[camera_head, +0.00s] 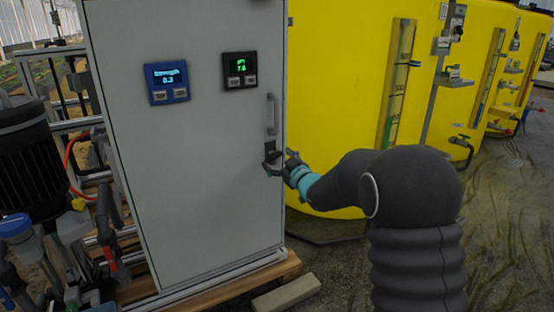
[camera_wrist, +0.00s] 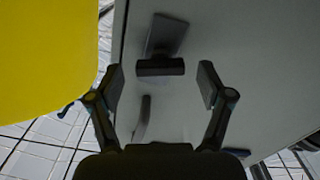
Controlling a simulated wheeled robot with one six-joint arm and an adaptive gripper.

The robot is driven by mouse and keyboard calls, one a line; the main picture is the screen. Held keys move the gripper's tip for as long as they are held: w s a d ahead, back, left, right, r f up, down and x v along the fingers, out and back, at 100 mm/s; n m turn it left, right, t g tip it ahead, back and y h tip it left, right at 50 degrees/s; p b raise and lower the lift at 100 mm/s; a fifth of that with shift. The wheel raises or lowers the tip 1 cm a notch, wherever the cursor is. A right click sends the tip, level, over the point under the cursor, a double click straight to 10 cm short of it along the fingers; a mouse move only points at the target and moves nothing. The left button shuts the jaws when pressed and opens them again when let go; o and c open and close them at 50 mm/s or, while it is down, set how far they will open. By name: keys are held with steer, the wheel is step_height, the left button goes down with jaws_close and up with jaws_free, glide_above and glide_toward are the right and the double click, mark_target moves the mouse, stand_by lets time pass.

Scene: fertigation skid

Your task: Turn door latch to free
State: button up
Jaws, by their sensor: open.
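The door latch (camera_wrist: 160,67) is a dark bar in front of a grey plate on the pale cabinet door (camera_head: 195,165). In the wrist view it lies crosswise between the tips of my open gripper (camera_wrist: 161,84), with a gap on each side. In the head view the latch (camera_head: 270,153) sits near the door's right edge, below the grey vertical handle (camera_head: 271,114). My gripper (camera_head: 277,165) reaches it from the right and partly covers it. The handle also shows in the wrist view (camera_wrist: 142,119), below the latch.
A blue display unit (camera_head: 167,82) and a black one (camera_head: 240,69) are on the door. Yellow tanks (camera_head: 335,90) stand close on the right. A motor and pipework (camera_head: 30,160) are at left. A wooden base (camera_head: 235,288) lies under the cabinet, with a loose block (camera_head: 286,295) beside it.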

steer(key=shift+w+a, duration=0.45)
steer(key=shift+w, duration=0.15)
steer(key=c, duration=1.2)
steer(key=shift+o, duration=0.2)
steer(key=shift+m+p, duration=0.65)
steer(key=shift+m, duration=1.25)
steer(key=o, duration=1.2)
steer(key=shift+c, duration=0.2)
steer(key=shift+s+d, duration=0.1)
steer(key=v, duration=1.1)
steer(key=shift+s+d, duration=0.25)
steer(key=shift+d, duration=0.05)
